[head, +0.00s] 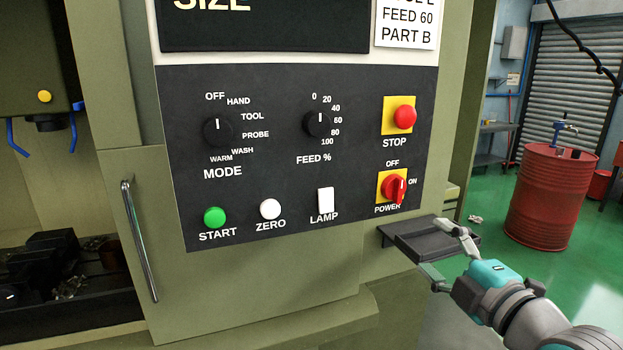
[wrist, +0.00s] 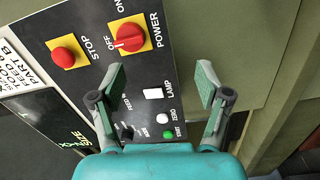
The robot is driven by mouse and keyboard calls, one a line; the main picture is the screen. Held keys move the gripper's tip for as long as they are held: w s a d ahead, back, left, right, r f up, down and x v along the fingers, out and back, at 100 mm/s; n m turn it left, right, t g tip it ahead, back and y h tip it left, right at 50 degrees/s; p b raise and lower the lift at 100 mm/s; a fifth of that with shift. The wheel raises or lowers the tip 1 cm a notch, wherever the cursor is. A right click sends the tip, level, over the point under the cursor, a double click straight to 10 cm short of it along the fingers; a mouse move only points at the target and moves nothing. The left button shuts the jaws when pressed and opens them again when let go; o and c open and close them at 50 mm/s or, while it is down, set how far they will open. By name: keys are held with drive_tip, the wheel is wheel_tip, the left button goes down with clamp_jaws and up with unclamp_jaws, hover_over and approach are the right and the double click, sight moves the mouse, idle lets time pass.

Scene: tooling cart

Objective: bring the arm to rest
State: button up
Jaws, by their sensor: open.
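My gripper (head: 430,247) is at the lower right of the head view, in front of the machine and near a small dark shelf (head: 400,238). Its two fingers stand apart with nothing between them, and in the wrist view my gripper (wrist: 160,82) also shows an empty gap. The control panel (head: 270,170) is ahead and to the left in the head view. The red power switch (head: 392,189) is on its yellow plate above the gripper, apart from it. Its handle appears upright, toward OFF; the wrist view also shows the switch (wrist: 130,40).
The panel carries a red stop button (head: 405,117), a mode knob (head: 217,131), a feed knob (head: 317,123) and a white lamp switch (head: 326,200). A metal door handle (head: 140,240) is at left. A red drum (head: 546,200) stands behind at right on open green floor.

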drive_tip(key=s+f+m+h, duration=0.2)
drive_tip(key=s+f+m, duration=0.25)
drive_tip(key=f, duration=0.55)
drive_tip(key=s+a+f+m+g+h, duration=0.1)
drive_tip(key=s+f+m, duration=0.35)
drive_tip(key=f, duration=0.45)
drive_tip(key=s+f+m+h, duration=0.2)
drive_tip(key=s+f+m, duration=0.25)
drive_tip(key=f, duration=0.55)
drive_tip(key=s+a+f+m, duration=0.1)
drive_tip(key=s+f+m, duration=0.1)
drive_tip(key=s, duration=1.2)
drive_tip(key=s+a+f+m+g, duration=0.1)
drive_tip(key=s+f+m, duration=0.2)
drive_tip(key=s, duration=1.1)
drive_tip(key=shift+s+f+g, duration=0.3)
drive_tip(key=shift+s+f, duration=0.05)
drive_tip(key=shift+f, duration=0.1)
drive_tip(key=shift+a+m, duration=0.1)
drive_tip(key=shift+m, duration=0.15)
